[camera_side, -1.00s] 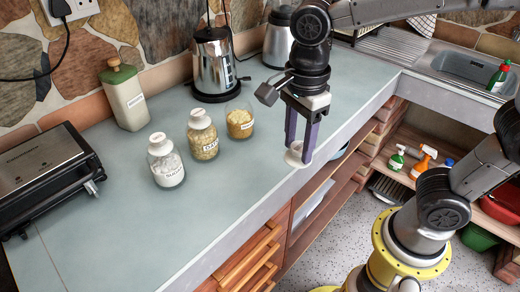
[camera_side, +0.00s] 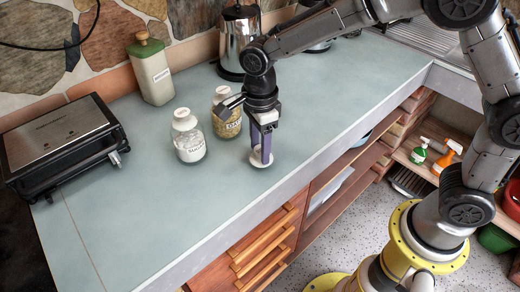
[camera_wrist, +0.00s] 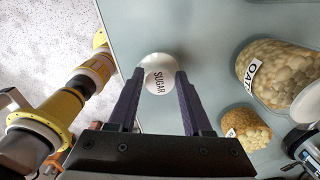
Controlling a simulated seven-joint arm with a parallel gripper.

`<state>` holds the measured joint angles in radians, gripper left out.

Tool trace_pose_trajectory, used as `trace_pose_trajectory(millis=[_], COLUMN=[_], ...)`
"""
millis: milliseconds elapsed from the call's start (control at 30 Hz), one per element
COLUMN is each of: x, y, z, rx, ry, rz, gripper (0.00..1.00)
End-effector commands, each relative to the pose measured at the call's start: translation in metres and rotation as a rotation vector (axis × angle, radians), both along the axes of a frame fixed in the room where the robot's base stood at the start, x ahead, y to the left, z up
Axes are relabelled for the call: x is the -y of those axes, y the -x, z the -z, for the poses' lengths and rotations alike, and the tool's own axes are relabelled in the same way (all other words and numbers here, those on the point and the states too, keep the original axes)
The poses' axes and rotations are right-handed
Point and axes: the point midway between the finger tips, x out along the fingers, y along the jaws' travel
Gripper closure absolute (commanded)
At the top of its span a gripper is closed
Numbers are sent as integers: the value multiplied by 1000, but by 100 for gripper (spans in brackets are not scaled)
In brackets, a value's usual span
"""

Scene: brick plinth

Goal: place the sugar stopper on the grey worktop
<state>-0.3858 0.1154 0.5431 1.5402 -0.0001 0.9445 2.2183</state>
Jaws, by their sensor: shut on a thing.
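The white round sugar stopper (camera_side: 262,162) is between the purple fingertips of my gripper (camera_side: 262,154). In the wrist view the stopper (camera_wrist: 158,76) faces the camera with its SUGAR lettering, and my gripper's fingers (camera_wrist: 160,80) close on its two sides. My gripper points down over the grey worktop (camera_side: 150,220), near its front edge. The stopper is at or just above the surface; I cannot tell whether it touches. The glass sugar jar (camera_side: 190,145), with white contents, stands upright to the left of my gripper.
The oats jar (camera_side: 226,118) stands just behind my gripper. A smaller filled jar (camera_wrist: 246,128) shows in the wrist view. A kettle (camera_side: 238,45), a green-lidded canister (camera_side: 153,75) and a black grill (camera_side: 60,145) stand farther off. The front left worktop is clear.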

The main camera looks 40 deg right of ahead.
Motion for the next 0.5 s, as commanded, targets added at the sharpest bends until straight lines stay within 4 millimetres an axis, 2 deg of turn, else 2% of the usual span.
trace_pose_trajectory(millis=[133,500], x=[0,0], y=[0,0], z=[14,17], rx=[1,1], ry=[-1,-1], rz=[0,0], gripper=[100,100])
